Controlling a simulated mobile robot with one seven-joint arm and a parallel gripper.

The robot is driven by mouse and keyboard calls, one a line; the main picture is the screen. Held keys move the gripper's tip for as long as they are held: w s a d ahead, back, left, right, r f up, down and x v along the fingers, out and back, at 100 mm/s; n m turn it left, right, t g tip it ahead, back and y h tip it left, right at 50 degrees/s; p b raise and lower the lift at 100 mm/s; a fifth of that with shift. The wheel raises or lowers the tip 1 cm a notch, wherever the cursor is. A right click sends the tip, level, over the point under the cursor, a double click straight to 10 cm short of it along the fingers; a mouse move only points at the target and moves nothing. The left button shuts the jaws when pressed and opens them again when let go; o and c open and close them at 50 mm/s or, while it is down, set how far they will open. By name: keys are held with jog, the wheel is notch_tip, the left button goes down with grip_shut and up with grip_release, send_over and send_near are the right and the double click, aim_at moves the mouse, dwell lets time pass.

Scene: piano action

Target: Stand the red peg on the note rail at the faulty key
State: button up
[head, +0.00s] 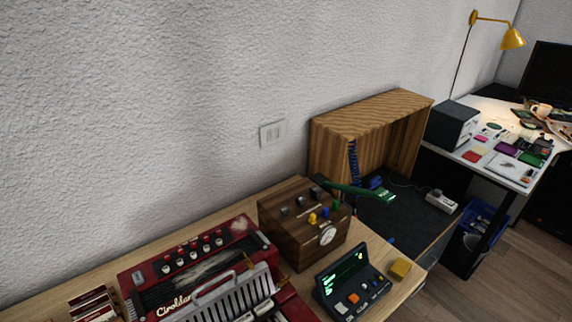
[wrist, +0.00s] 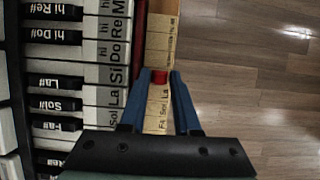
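My gripper (wrist: 161,76) shows in the wrist view, its two blue fingers closed in on the red peg (wrist: 159,77), which is between the fingertips. The peg is over the pale note rail (wrist: 160,40), around the labels just above "La"; I cannot tell whether its foot touches the rail. The rail runs beside the labelled piano keys (wrist: 98,73), which are on the left. Which key is faulty cannot be told from the picture. My gripper does not show in the head view.
In the head view a red keyboard instrument (head: 187,268) lies on the wooden bench. Beside it stand a wooden box with knobs (head: 290,240) and a dark console with a green display (head: 345,274). Wooden floor (wrist: 250,65) lies right of the rail.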

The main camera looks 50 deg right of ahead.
jog(key=p+v, duration=0.1)
jog(key=v, duration=1.1)
jog(key=w+a+r+m+t, duration=0.2)
jog(key=w+r+m+t, duration=0.2)
jog(key=w+r+t, duration=0.8)
jog(key=w+a+r+m+t, duration=0.1)
jog(key=w+r, duration=0.2)
jog(key=r, duration=0.3)
jog(key=w+a+r+m+t, duration=0.1)
jog(key=w+a+r+m, duration=0.1)
jog(key=w+r, duration=0.3)
jog(key=w+a+r+m, duration=0.1)
jog(key=w+r, duration=0.1)
jog(key=r, duration=0.6)
jog(key=s+a+r+m+t, duration=0.1)
jog(key=a+r+m+t, duration=0.15)
jog(key=r, duration=0.55)
jog(key=a+r+m+t, duration=0.1)
jog(key=a+r+t, duration=0.1)
jog(key=r+t, duration=0.35)
jog(key=s+a+r+m+t+y, duration=0.2)
jog(key=s+r, duration=0.4)
jog(key=r, duration=0.4)
jog(key=s+a+r+m+t+y, duration=0.2)
jog(key=s+a+r+t, duration=0.2)
jog(key=r, duration=0.6)
jog(key=shift+s+r, duration=0.4)
jog(key=shift+s, duration=0.7)
jog(key=shift+w+a, duration=0.1)
jog(key=shift+a, duration=0.05)
